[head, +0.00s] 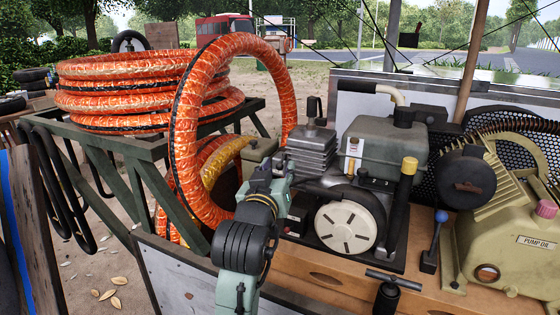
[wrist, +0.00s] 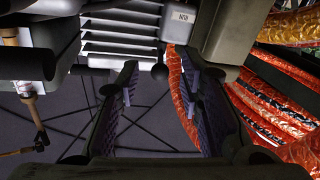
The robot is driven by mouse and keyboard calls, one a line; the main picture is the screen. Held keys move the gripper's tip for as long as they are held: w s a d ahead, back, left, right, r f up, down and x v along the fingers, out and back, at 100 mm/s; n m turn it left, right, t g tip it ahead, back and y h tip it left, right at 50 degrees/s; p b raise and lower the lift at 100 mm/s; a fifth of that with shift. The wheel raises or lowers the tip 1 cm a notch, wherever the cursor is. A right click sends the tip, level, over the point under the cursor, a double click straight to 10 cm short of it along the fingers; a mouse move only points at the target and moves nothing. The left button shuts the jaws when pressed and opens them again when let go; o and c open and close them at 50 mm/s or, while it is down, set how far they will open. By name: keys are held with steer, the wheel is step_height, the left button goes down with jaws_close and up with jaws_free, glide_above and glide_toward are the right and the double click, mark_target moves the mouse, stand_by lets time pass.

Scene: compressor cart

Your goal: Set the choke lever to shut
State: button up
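The small engine stands on the cart, with grey cooling fins (head: 312,150) and a white slotted disc (head: 346,227) on its front. My gripper (head: 272,172) is at the left side of the engine, close to the fins; its fingertips are hard to make out in the head view. In the wrist view my gripper (wrist: 162,98) is open, with nothing between its fingers. A small dark round knob (wrist: 159,71) shows between and beyond the fingertips, below the fins (wrist: 120,30). It may be the choke lever's end, but I cannot tell. A small box with a label (wrist: 181,17) is beside it.
Orange hose coils (head: 140,90) lie on a rack at left, and one loop (head: 186,140) stands close to my arm.

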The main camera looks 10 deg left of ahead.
steer(key=shift+w, duration=1.1)
steer(key=shift+c, duration=0.6)
jaws_close()
